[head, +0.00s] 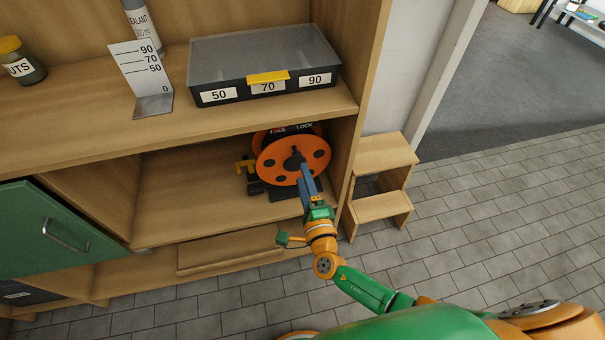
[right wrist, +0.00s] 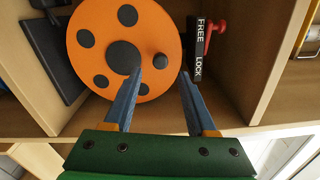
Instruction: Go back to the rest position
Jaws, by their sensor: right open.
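My right gripper (head: 304,176) reaches from the lower right into the lower cubby of the workbench. In the right wrist view its two blue fingers (right wrist: 159,75) are apart with nothing between them. They point at an orange disc (right wrist: 93,32) with dark round holes, a dark hub and a dark knob (right wrist: 160,60). The fingertips lie close to the knob in the picture; I cannot tell whether they touch the disc. The orange disc also shows in the head view (head: 271,165), partly behind the fingers. My left gripper is not in view.
A black FREE/LOCK plate (right wrist: 197,50) with a red lever (right wrist: 214,32) stands right of the disc. The cubby's side wall (head: 345,150) is close on the right. A step stool (head: 385,152) stands beside the bench. A grey-lidded case (head: 262,60) sits above. The tiled floor (head: 480,220) is clear.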

